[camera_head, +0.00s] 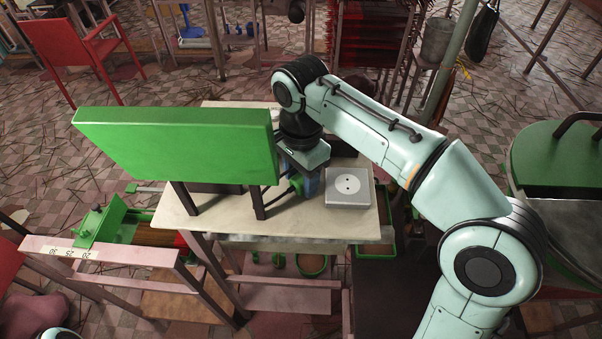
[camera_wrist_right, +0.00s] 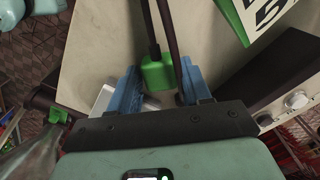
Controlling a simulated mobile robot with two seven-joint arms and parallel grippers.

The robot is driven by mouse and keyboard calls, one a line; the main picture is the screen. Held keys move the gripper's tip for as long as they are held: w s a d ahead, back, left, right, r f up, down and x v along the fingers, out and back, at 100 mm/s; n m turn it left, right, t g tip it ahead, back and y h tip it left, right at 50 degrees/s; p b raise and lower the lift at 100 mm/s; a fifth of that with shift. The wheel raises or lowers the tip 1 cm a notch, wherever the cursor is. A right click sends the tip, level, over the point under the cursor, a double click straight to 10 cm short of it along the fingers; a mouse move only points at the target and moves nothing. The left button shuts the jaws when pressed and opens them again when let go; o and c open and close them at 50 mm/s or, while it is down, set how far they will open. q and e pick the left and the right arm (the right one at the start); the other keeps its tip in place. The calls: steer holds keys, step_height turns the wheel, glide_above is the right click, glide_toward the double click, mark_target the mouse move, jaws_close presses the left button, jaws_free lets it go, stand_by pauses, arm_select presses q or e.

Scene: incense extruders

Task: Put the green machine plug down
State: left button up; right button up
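The green machine plug (camera_wrist_right: 158,74) sits between the blue fingers of my right gripper (camera_wrist_right: 160,82) in the right wrist view. It nearly fills the gap, and the gripper looks shut on it. A dark cable runs up from the plug. In the head view the plug (camera_head: 296,184) shows small beside the blue fingers of the right gripper (camera_head: 306,187), low over the cream tabletop (camera_head: 335,225). I cannot tell whether it touches the table. My left gripper is out of view.
A large green panel (camera_head: 180,145) stands on dark posts at the table's left, close to the gripper. A ruler-marked frame (camera_head: 75,252) and a green extruder part (camera_head: 110,222) lie lower left. A green-topped drum (camera_head: 560,160) stands at right. The tabletop's front right is clear.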

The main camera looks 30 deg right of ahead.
mark_target(301, 178)
steer(key=shift+o, duration=0.5)
steer(key=shift+r, duration=0.1)
steer(key=shift+r, duration=0.25)
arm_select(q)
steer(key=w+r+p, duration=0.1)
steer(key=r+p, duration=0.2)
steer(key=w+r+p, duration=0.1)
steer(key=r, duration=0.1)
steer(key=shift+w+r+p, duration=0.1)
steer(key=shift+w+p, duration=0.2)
arm_select(e)
step_height(301, 178, up, 12)
steer(key=shift+r, duration=0.25)
